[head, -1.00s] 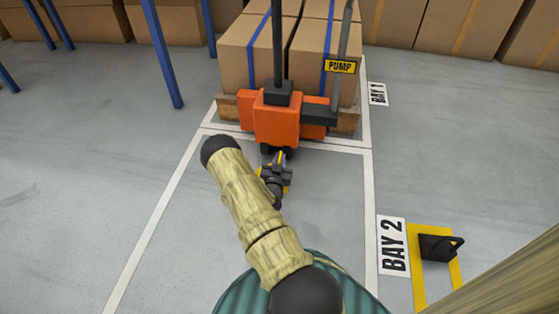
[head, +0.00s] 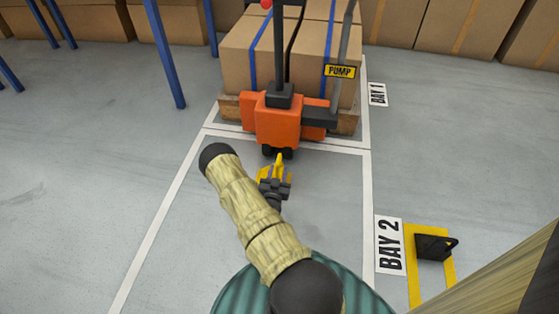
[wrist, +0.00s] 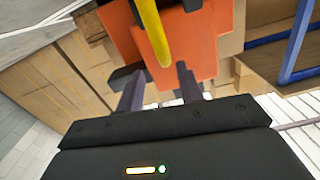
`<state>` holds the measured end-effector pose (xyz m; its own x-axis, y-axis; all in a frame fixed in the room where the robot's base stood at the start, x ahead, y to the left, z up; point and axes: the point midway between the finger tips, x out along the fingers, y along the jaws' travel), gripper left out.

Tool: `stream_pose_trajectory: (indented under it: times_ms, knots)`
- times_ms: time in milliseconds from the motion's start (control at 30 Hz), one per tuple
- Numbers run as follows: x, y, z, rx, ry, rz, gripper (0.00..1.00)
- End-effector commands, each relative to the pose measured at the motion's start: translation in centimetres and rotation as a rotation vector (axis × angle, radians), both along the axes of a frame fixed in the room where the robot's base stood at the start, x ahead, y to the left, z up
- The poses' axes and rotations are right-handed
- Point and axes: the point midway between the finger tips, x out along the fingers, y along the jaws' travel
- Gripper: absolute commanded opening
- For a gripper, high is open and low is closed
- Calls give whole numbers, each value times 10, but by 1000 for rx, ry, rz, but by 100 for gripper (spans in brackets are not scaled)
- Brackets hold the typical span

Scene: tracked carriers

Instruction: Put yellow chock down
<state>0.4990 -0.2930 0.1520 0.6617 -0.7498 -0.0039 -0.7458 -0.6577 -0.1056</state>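The yellow chock (head: 280,165) is in front of the orange pallet truck (head: 277,118), close to its dark wheels. It looks to be at floor level, though my gripper partly covers it and I cannot tell whether it touches a wheel. My gripper (head: 275,184) is just on the near side of the chock. In the wrist view, the two fingers of my gripper (wrist: 158,88) stand apart. The chock's curved yellow handle (wrist: 150,30) shows beyond and between the fingertips, with gaps on both sides.
The truck is under a pallet (head: 230,104) of boxes in bay 1. A dark wedge with a handle (head: 434,247) stands in a yellow floor outline at right, by the "BAY 2" sign (head: 391,245). Blue posts (head: 160,55) stand at left.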

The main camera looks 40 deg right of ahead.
Motion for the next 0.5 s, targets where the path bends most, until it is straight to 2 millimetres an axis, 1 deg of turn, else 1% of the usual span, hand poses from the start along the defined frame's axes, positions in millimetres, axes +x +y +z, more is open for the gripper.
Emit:
stream_pose_trajectory:
  times_ms: [33,200,300,500]
  knots:
    - [-6,8,5,2,4,2,37]
    - [-26,29,4,1,3,1,37]
    - [-34,39,3,1,3,2,37]
    - [-41,46,1,0,0,0,37]
